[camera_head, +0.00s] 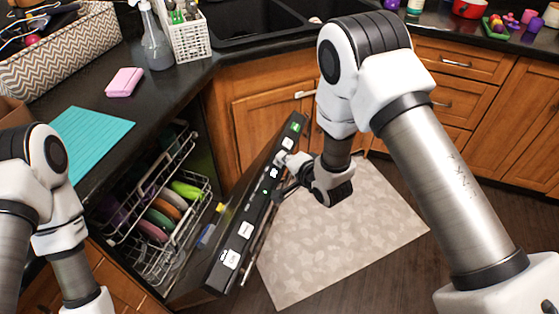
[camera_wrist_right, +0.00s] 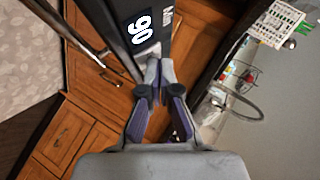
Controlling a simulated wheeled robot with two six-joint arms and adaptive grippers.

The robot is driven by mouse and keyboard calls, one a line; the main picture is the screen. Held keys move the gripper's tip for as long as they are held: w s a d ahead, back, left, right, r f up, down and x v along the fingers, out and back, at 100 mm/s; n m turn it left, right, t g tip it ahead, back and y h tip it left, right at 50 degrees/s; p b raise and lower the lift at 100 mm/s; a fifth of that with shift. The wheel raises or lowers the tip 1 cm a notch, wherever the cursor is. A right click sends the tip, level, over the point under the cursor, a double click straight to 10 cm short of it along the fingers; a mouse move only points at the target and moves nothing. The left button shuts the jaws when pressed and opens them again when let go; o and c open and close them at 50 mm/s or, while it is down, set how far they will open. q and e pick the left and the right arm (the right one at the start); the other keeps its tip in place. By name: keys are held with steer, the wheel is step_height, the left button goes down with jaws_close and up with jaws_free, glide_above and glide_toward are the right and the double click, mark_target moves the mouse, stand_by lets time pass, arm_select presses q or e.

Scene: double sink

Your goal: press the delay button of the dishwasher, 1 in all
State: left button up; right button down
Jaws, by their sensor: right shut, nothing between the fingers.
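The dishwasher (camera_head: 215,275) has its door tilted open. Its black control panel (camera_head: 259,188) runs along the door's top edge with several pale buttons and labels, such as one near the front end (camera_head: 229,258). The lettering is too small for me to tell which is delay. My right gripper (camera_head: 283,162) is shut and empty, its fingertips at the far half of the panel. My left gripper is out of view.
The dishwasher rack (camera_head: 165,262) holds several coloured dishes. The counter at left bears a teal mat (camera_head: 95,140), a pink sponge (camera_head: 124,82), a spray bottle (camera_head: 156,40) and a white utensil basket (camera_head: 190,38). A pale rug (camera_head: 340,240) lies beyond the door.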

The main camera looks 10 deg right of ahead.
steer(key=shift+f, duration=0.15)
stand_by(0.3)
steer(key=shift+d+r+p, duration=0.15)
steer(key=shift+r+p, duration=0.35)
steer(key=shift+r, duration=0.1)
steer(key=shift+s+d+r, duration=0.15)
steer(key=shift+s, duration=0.05)
steer(key=r+p, duration=0.1)
steer(key=s+d+r+p, duration=0.1)
steer(key=r, duration=0.1)
steer(key=d+r+p, duration=0.1)
steer(key=p, duration=0.1)
steer(key=shift+s+r, duration=0.15)
steer(key=shift+r, duration=0.05)
stand_by(0.4)
